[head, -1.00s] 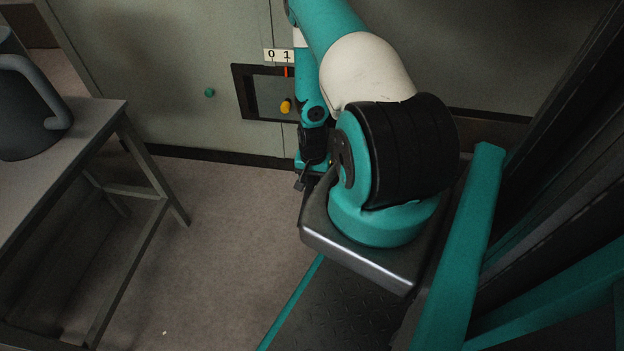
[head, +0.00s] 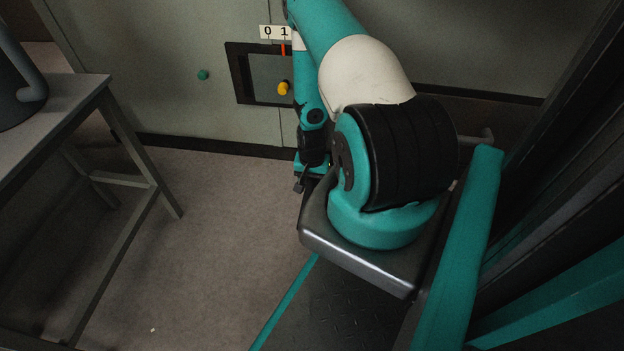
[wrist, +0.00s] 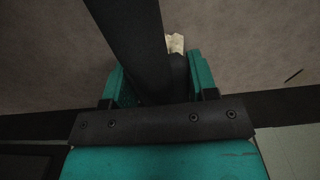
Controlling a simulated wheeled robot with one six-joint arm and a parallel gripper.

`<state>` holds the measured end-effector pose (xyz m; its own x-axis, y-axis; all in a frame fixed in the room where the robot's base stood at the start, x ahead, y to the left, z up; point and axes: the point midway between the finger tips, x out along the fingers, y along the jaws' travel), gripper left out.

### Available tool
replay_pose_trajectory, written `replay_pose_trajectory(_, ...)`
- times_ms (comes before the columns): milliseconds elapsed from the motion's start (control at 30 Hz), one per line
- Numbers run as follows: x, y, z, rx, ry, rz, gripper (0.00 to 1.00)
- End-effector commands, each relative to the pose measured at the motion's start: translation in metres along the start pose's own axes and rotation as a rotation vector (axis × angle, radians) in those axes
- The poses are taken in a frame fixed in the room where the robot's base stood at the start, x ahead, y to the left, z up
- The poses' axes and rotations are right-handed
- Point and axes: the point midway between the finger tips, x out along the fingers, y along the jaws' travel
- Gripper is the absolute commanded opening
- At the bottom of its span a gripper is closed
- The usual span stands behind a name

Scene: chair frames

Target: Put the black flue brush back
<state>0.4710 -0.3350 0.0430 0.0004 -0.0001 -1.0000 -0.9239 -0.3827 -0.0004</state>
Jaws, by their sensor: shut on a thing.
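My gripper (wrist: 158,82) shows in the wrist view, with a teal finger on each side. It is shut on a long black bar, which I take to be the black flue brush (wrist: 136,40). The bar runs from between the fingers up to the top left edge, where it leaves the frame. A small cream piece (wrist: 175,43) shows beside it near the right finger; I cannot tell what it belongs to. In the head view my gripper (head: 312,172) hangs low behind my arm, near the wall's foot, and the brush cannot be made out there.
A grey table (head: 62,110) with a dark jug (head: 14,85) stands at left. The wall has a dark-framed recess (head: 236,75) with a yellow knob (head: 283,88), a 0 1 label (head: 274,32) and a green knob (head: 202,74). The floor between (head: 215,220) is clear.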

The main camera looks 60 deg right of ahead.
Motion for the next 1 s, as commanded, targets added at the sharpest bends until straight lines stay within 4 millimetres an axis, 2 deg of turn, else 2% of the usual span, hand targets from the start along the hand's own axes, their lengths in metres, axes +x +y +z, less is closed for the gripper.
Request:
replay_pose_trajectory(800, 0.013, 0.000, 0.000, 0.000, 0.000, 0.000, 0.21)
replay_pose_trajectory(833, 0.013, 0.000, 0.000, 0.000, 0.000, 0.000, 0.55)
replay_pose_trajectory(933, 0.013, 0.000, 0.000, 0.000, 0.000, 0.000, 0.78)
replay_pose_trajectory(967, 0.013, 0.000, 0.000, 0.000, 0.000, 0.000, 0.83)
replay_pose_trajectory(1000, 0.013, 0.000, 0.000, 0.000, 0.000, 0.000, 0.83)
